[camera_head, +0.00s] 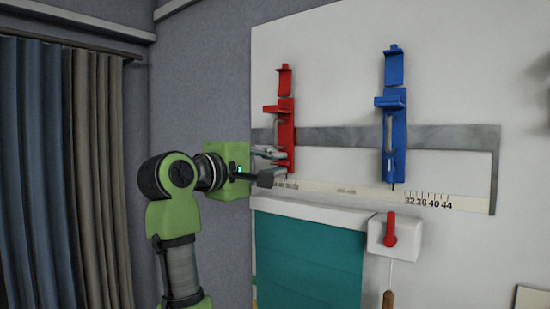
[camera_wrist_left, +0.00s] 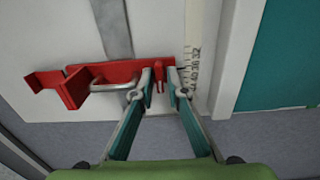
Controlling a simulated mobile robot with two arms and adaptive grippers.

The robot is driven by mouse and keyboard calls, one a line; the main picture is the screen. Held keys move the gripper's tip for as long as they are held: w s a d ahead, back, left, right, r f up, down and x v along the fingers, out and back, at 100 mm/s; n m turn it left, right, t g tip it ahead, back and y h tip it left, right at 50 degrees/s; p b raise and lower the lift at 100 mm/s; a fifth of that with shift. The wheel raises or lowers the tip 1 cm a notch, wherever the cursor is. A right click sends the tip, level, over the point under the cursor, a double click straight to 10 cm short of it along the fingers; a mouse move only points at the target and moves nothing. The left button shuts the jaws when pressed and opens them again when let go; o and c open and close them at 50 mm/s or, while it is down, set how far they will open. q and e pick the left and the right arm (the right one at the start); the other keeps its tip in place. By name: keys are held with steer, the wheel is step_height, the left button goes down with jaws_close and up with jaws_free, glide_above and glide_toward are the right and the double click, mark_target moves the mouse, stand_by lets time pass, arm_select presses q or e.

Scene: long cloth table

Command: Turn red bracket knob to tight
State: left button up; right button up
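The red bracket (camera_head: 285,125) is mounted upright on the white board, left of the blue one. In the left wrist view the red bracket (camera_wrist_left: 105,78) lies across the picture, with a grey metal rod along it. My left gripper (camera_head: 272,166) is at its lower end. In the wrist view the fingertips (camera_wrist_left: 161,80) are apart. A small red part, which may be the knob (camera_wrist_left: 160,80), shows between them; I cannot tell whether they touch it. My right gripper is not in view.
A blue bracket (camera_head: 392,130) hangs to the right on the same grey strip (camera_head: 345,138). Below is a numbered scale (camera_head: 345,191), a teal cloth (camera_head: 310,258) and a white box (camera_head: 407,240) with a red lever (camera_head: 390,229). Curtains (camera_head: 60,170) hang at the left.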

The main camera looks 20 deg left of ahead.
arm_select(q)
steer(key=shift+d, duration=0.1)
jaws_close()
steer(key=shift+f+m, duration=0.1)
steer(key=shift+m, duration=0.2)
steer(key=m+b, duration=0.3)
steer(key=m, duration=0.9)
steer(key=shift+w+m, duration=0.1)
steer(key=shift+m, duration=2.5)
